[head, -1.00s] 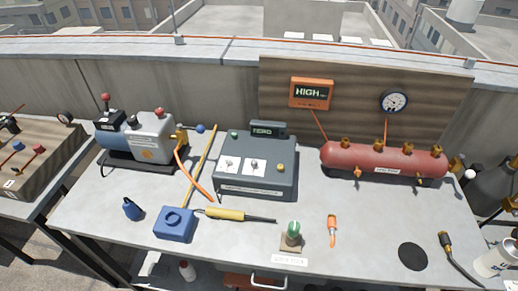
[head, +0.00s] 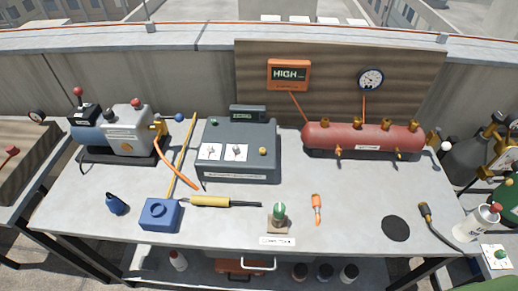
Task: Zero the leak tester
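The likely leak tester is a dark grey box (head: 238,168) on the middle of the bench. Its small raised display (head: 248,113) has greenish text too small to read. Two white picture cards (head: 223,152) and a yellow knob (head: 263,152) are on its top. A green-capped piece (head: 279,213) stands on a small base near the front edge, behind a white label. Neither of my grippers is in view.
A pump (head: 125,130) stands at the left. A red tank (head: 362,139) with brass valves lies at the back right, under an orange "HIGH" display (head: 289,74) and a round gauge (head: 370,78). A spray can (head: 478,222) stands front right.

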